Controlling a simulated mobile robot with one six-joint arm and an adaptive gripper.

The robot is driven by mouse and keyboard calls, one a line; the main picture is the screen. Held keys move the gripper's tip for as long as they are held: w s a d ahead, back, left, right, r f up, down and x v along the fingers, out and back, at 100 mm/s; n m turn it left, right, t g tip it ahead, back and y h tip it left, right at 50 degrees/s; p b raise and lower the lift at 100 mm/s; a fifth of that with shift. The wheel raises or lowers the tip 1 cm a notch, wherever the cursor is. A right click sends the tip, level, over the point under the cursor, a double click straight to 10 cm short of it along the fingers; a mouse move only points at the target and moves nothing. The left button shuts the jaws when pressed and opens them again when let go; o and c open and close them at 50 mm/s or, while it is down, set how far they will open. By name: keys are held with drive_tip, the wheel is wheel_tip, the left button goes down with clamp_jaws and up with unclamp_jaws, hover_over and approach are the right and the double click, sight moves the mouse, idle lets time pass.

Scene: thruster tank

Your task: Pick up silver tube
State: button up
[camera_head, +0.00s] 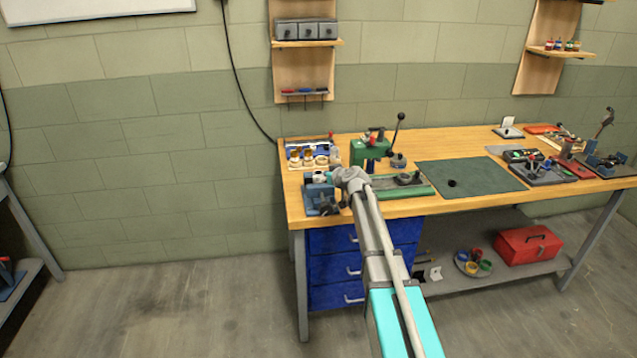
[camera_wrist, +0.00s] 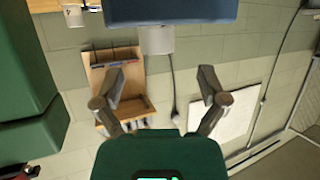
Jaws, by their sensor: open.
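A short silver tube (camera_wrist: 157,40) shows in the wrist view, projecting from the edge of a dark blue block (camera_wrist: 170,10) at the top of the picture. My gripper (camera_wrist: 160,82) is open and empty. Its two dark fingers are spread to the left and right, and the tube lies beyond the gap between them, apart from both. In the head view the end of my arm is over the left end of the workbench (camera_head: 405,208), beside a blue vise (camera_head: 320,198). The tube is not clear there.
A green machine (camera_head: 370,152) stands behind my arm's end; a large green body (camera_wrist: 28,95) fills the wrist view's left side. A tray of small parts (camera_head: 312,153) lies at the bench's back left.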

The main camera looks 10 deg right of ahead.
sight(317, 173)
drive_tip(key=shift+w, duration=0.1)
drive_tip(key=shift+b+x, duration=0.9)
drive_tip(key=shift+x, duration=1.65)
drive_tip(key=shift+d, duration=0.1)
drive_tip(key=c, duration=1.3)
drive_tip(key=shift+o, duration=0.2)
drive_tip(key=shift+r, duration=0.15)
wheel_tip(317, 173, up, 18)
drive_tip(key=p, duration=1.8)
